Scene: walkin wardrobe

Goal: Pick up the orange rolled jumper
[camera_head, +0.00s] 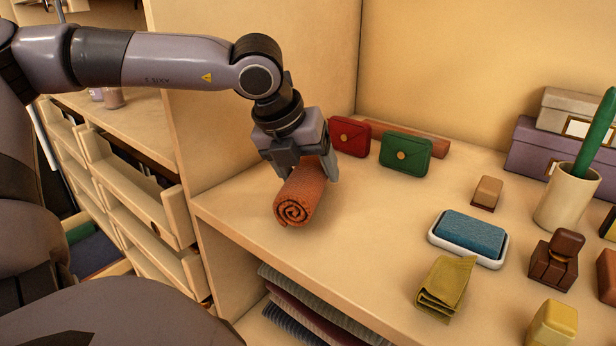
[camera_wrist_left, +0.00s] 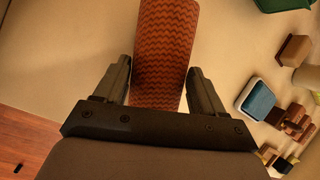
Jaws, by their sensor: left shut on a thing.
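The orange rolled jumper (camera_head: 302,195) lies on the wooden shelf top near its left front corner, its spiral end facing the front. My left gripper (camera_head: 303,172) is over it from above, with a finger on each side, shut on it. In the left wrist view the jumper (camera_wrist_left: 165,50) runs between the two fingers of the left gripper (camera_wrist_left: 158,85). I cannot tell whether the jumper is clear of the surface. My right gripper is not in view.
A red pouch (camera_head: 349,137) and a green pouch (camera_head: 405,154) stand just behind and right of the jumper. A blue brush (camera_head: 470,234) in a white tray, a folded yellow cloth (camera_head: 445,287) and a cup (camera_head: 567,197) are farther right. The surface right of the jumper is clear.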

